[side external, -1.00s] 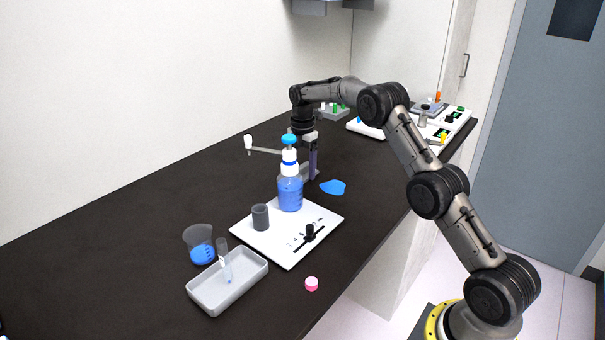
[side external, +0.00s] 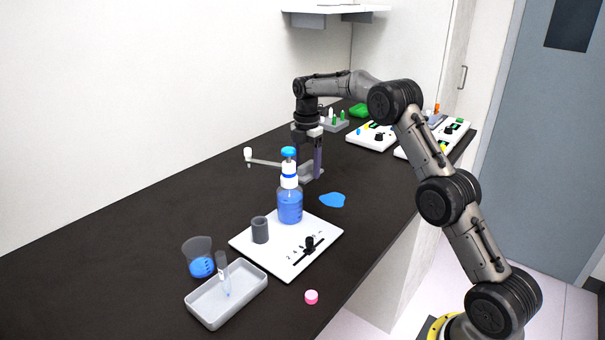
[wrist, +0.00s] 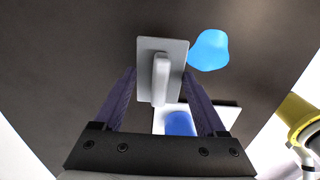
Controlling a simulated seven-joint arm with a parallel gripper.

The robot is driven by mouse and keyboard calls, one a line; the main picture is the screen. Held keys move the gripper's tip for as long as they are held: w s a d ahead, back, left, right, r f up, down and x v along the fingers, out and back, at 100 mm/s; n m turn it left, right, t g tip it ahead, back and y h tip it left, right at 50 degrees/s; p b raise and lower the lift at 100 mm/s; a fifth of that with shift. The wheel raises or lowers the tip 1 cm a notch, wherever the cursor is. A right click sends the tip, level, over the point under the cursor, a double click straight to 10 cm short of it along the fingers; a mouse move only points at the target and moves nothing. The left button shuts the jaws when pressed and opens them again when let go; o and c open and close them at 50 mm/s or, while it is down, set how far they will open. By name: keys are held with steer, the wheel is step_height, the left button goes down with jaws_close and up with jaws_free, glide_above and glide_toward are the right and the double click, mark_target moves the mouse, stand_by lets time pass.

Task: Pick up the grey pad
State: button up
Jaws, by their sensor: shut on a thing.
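The grey pad (wrist: 148,45) is a flat grey plate with a raised grip bar, seen from above in the wrist view. In the side view it shows low between the fingers as a small grey piece (side external: 310,174). My gripper (wrist: 160,76) has its two dark purple fingers on either side of the pad and is shut on it. In the side view my gripper (side external: 308,163) points down, just behind the blue bottle. I cannot tell whether the pad touches the bench. A blue puddle (wrist: 208,50) lies right beside the pad in the wrist view.
A pump bottle of blue liquid (side external: 290,206) and a dark grey cup (side external: 260,230) stand on a white board (side external: 290,262). A beaker (side external: 199,258), a grey tray (side external: 210,312) and a pink cap (side external: 311,297) are in front. White devices (side external: 436,142) stand at the back right.

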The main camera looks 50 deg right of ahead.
steer(key=s+a+r, duration=0.4)
steer(key=s+r, duration=0.3)
steer(key=s, duration=0.4)
steer(key=shift+r, duration=0.15)
steer(key=o, duration=0.8)
steer(key=shift+c, duration=0.2)
jaws_close()
